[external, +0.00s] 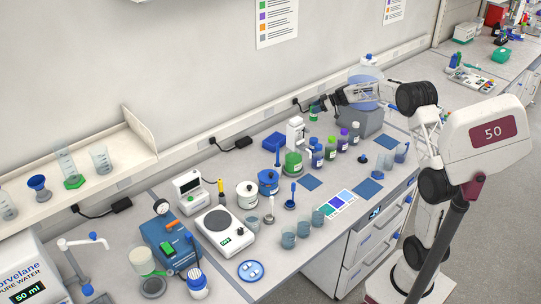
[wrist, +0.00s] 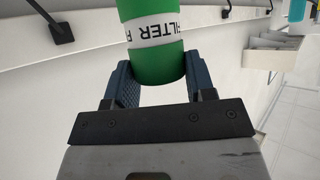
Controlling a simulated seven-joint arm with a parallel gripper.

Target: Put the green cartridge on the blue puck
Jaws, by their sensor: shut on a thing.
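The green cartridge (wrist: 155,65) has a white band with dark letters reading "FILTER". In the wrist view it stands between the two blue fingers of my gripper (wrist: 158,78), which are shut on it. In the external view my gripper (external: 324,103) is at the far side of the bench, raised near the wall, with the small green cartridge (external: 314,113) at its end. A small dark blue round piece (external: 363,159) lies on the bench at the right, apart from my gripper; it looks like the blue puck, but it is too small to be sure.
Below my gripper stand several capped bottles (external: 331,148), a green-banded jar (external: 293,163) and a white device (external: 295,132). A grey-blue box-shaped device (external: 368,122) is close to my arm. Clear beakers (external: 385,160) stand at the right. Flat blue mats (external: 369,187) lie near the front edge.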

